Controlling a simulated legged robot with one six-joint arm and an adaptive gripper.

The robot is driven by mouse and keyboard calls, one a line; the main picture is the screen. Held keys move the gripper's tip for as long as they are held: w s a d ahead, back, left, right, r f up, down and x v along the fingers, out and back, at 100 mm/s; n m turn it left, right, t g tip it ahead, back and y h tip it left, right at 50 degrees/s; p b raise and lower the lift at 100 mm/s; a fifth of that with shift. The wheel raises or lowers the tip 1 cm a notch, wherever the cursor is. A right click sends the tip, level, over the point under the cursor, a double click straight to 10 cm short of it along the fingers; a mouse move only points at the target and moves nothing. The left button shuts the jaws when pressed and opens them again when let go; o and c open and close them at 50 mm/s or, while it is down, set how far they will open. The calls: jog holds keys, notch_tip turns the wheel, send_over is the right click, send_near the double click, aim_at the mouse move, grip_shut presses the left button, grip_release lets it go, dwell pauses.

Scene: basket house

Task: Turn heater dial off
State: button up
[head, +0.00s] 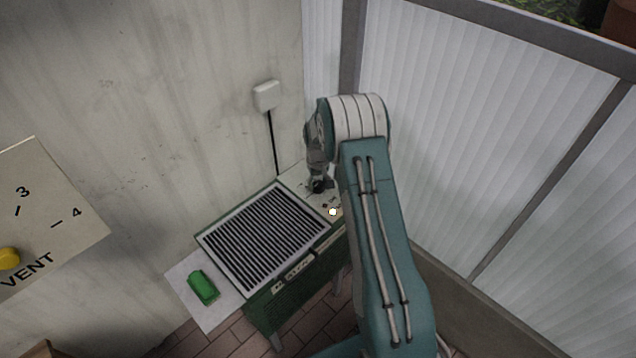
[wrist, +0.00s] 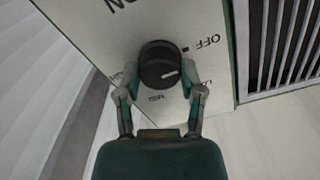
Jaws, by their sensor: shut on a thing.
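The heater (head: 205,238) is a green unit with a dark slatted grille on top, standing by the wall in the head view. Its black round dial (wrist: 159,62) sits on a pale panel (wrist: 196,18) in the wrist view. A white pointer line on the dial points right and slightly down, just below the mark beside the OFF lettering (wrist: 205,42). My gripper (wrist: 158,76) has its two fingers closed around the dial's near sides. In the head view my gripper (head: 318,184) is over the panel at the heater's right end, and the dial is hidden there.
A green object (head: 203,287) lies on a pale shelf at the heater's left. A VENT panel with a yellow knob (head: 9,258) is at the far left. A white wall box (head: 267,95) with a black cable is behind. Translucent panels (head: 480,120) stand close on the right.

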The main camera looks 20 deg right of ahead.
aim_at(318, 183)
jog(key=shift+f, duration=0.1)
dwell(0.3)
jog(key=o, duration=1.2)
jog(key=shift+c, duration=0.2)
notch_tip(318, 183, up, 12)
